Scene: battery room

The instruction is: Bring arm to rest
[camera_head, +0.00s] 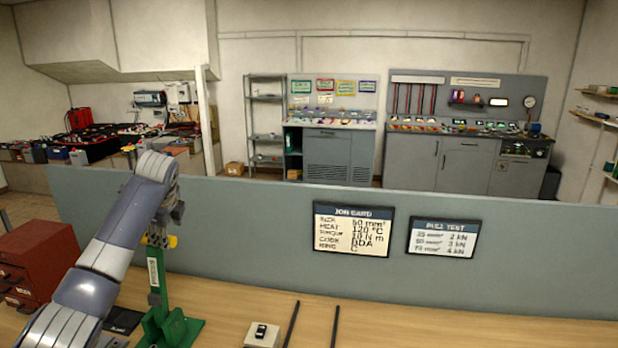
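My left arm (108,240) comes in from the lower left and rises over the bench, bending at its top end. A small dark part of my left gripper (177,211) shows just below that bend. The rest is hidden behind the arm, and I cannot tell whether its fingers are open or shut. It appears in front of a green stand (158,290) with a yellow part near its top; I cannot tell whether they touch. My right arm and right gripper are not in view.
A wooden bench (400,328) lies in front, backed by a grey panel (540,270) with a job card (352,228) and a pull test card (443,237). A red drawer cabinet (35,262) stands left. A pale switch box (262,334) and two dark rods (335,326) are at the front.

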